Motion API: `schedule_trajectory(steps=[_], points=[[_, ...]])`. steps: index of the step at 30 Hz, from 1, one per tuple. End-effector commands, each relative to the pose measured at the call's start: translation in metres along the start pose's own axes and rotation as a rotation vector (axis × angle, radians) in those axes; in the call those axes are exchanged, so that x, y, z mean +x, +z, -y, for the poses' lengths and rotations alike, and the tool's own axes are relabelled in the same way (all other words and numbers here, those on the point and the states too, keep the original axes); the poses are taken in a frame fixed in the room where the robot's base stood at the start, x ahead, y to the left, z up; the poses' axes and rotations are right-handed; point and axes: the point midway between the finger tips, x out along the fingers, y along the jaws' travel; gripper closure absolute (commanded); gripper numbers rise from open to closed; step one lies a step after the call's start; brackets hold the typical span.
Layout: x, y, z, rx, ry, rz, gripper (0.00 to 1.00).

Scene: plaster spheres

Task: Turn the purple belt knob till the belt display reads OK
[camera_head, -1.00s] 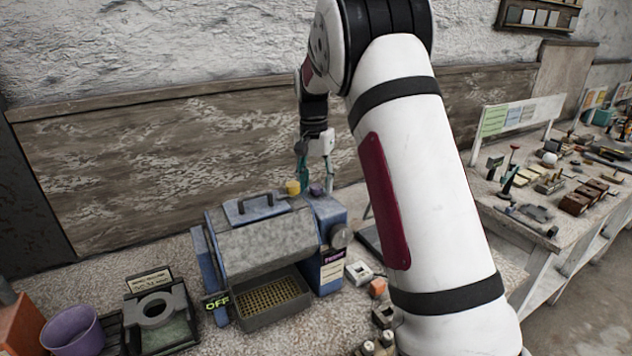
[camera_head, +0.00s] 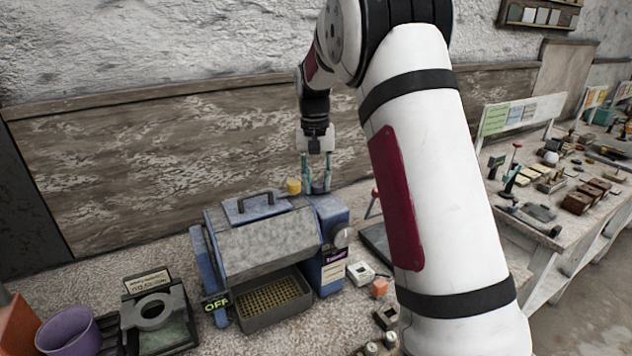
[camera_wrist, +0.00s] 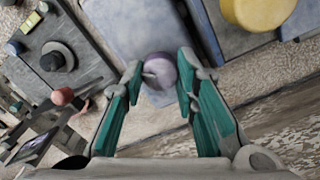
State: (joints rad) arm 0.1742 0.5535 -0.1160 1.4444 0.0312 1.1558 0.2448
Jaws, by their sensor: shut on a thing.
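The purple belt knob (camera_wrist: 159,72) sits between my fingertips in the wrist view, on top of the blue housing (camera_wrist: 137,22). In the head view the knob (camera_head: 318,188) is small and partly covered by my fingers. My gripper (camera_head: 317,180) points down over the machine, and its teal fingers (camera_wrist: 160,85) are closed on the knob's sides. The blue machine (camera_head: 334,213) has a grey drum cover and a mesh tray. A small display at its lower left (camera_head: 216,303) reads OFF. A dark label with purple writing (camera_head: 337,255) is on its right front; its text is too small to read.
A yellow knob (camera_head: 293,187) stands just left of the purple one. A purple cup (camera_head: 70,331) and a dark fixture with a ring (camera_head: 156,312) stand at the left. The wall is close behind.

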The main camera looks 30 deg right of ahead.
Motion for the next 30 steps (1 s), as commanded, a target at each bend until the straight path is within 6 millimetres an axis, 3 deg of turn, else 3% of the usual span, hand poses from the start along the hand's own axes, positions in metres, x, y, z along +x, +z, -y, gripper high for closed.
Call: schedule_trajectory(steps=[15, 30], points=[[-0.0008, 0.0000, 0.0005, -0.338, -0.001, -0.013, 1.00], [-0.0012, 0.0001, 0.0010, -0.404, -0.002, -0.016, 1.00]])
